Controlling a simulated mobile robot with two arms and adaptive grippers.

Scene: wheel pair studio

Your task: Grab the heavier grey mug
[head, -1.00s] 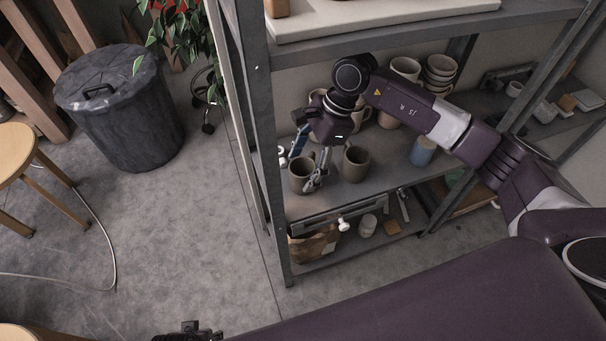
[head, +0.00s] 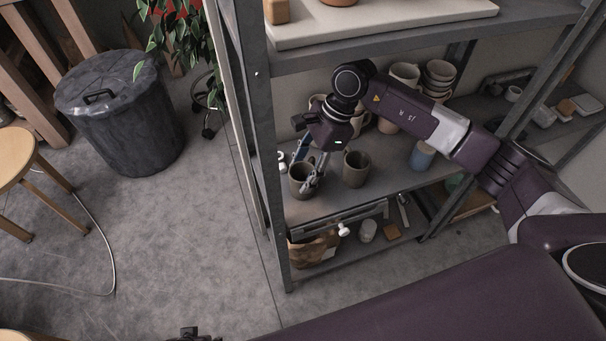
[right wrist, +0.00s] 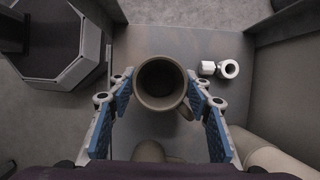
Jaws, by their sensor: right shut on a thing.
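A grey-brown mug (head: 299,184) stands near the front left edge of the middle shelf. My right gripper (head: 309,178) reaches down and is shut on it. In the right wrist view this mug (right wrist: 161,101) sits between the two blue-padded fingers, its round opening facing the camera and its handle at the right. A second, similar mug (head: 355,170) stands just to the right on the same shelf, apart from the gripper. Which mug is heavier cannot be seen. A small dark part at the bottom edge may be my left gripper (head: 190,334); its fingers are hidden.
More mugs and stacked cups (head: 438,77) stand at the back, with a blue jar (head: 422,155) to the right. A shelf post (head: 262,150) is close on the left and the upper shelf (head: 390,40) is above. White fittings (right wrist: 220,69) lie beside the held mug.

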